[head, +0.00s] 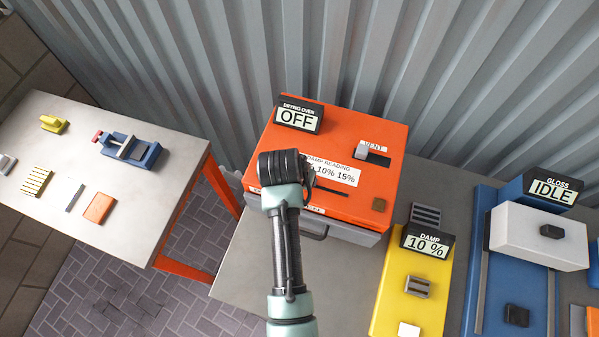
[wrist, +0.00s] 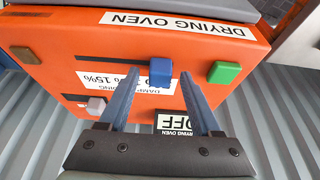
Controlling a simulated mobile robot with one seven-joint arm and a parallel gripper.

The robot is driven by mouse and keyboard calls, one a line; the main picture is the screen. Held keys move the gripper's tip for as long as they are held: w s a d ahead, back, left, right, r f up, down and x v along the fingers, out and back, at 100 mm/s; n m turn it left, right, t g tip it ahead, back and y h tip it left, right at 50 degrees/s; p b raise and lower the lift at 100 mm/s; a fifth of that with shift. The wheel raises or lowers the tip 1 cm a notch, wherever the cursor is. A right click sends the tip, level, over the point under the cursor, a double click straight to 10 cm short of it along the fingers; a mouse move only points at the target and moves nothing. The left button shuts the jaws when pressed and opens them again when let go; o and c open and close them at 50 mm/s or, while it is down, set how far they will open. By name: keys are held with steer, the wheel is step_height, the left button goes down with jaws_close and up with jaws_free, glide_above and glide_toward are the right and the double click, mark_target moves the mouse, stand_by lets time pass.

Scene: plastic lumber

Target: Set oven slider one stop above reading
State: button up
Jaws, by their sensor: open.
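The orange drying oven (head: 262,143) has a display (head: 298,116) reading OFF and a label (head: 345,174) headed DAMP READING, with 10% and 15% legible. The yellow damp meter (head: 384,300) has a display (head: 428,242) reading 10%. In the wrist view, upside down, a blue slider knob (wrist: 160,86) stands by the label, towards the green button's side; its exact stop is unclear. My gripper (wrist: 158,78) is open over the oven, a finger on either side of the blue knob, contact unclear. In the head view my arm hides the knob and fingers.
A green button (wrist: 224,73) is right of my fingers in the wrist view. A grey VENT slider (head: 367,149) and a brown knob (head: 379,205) sit on the oven's right side. The GLOSS unit (head: 540,235) stands farther right. A separate table (head: 120,185) is at left.

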steer(key=shift+w+f, duration=0.1)
steer(key=shift+f, duration=0.1)
jaws_close()
stand_by(0.3)
stand_by(1.1)
